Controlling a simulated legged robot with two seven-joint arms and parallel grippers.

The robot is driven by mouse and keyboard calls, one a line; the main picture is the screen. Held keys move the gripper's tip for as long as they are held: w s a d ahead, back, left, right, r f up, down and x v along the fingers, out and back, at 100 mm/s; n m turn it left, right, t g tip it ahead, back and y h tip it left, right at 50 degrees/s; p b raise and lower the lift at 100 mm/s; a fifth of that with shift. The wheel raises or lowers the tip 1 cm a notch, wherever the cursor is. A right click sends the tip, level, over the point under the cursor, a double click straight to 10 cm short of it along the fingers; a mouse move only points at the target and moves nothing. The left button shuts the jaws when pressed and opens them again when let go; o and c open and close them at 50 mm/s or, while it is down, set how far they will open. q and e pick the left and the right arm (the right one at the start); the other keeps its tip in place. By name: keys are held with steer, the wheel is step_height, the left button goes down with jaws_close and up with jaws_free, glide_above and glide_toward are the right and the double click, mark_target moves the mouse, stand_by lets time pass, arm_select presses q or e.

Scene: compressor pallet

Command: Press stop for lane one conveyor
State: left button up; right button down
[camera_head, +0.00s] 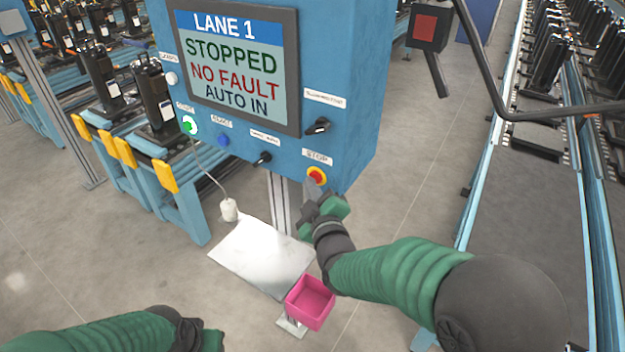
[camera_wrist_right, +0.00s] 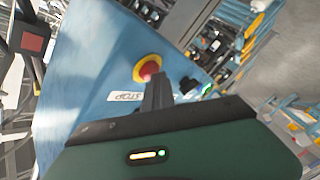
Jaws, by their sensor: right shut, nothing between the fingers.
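The blue control panel (camera_head: 350,60) fills the upper middle of the head view. Its screen (camera_head: 235,70) reads LANE 1, STOPPED, NO FAULT, AUTO IN. The red stop button (camera_head: 316,175) with a yellow collar is at the panel's lower right, under a STOP label. It also shows in the right wrist view (camera_wrist_right: 150,70). My right gripper (camera_head: 311,190) is shut and empty, its tips just below the button; in the wrist view the fingers (camera_wrist_right: 157,88) overlap its lower edge. I cannot tell whether they touch. Only part of my left arm shows at bottom left; its fingers are hidden.
A green lit button (camera_head: 189,125), a blue button (camera_head: 223,141) and black switches (camera_head: 317,126) are on the same panel. A pink bin (camera_head: 311,303) and a white sheet (camera_head: 262,255) are below. Conveyors with black units stand left and right (camera_head: 545,180).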

steer(key=shift+s+a, duration=0.45)
steer(key=shift+s, duration=0.3)
steer(key=shift+a, duration=0.1)
steer(key=s+a, duration=0.1)
steer(key=s, duration=0.1)
steer(key=s+a, duration=0.2)
steer(key=shift+d, duration=0.1)
stand_by(0.3)
stand_by(0.3)
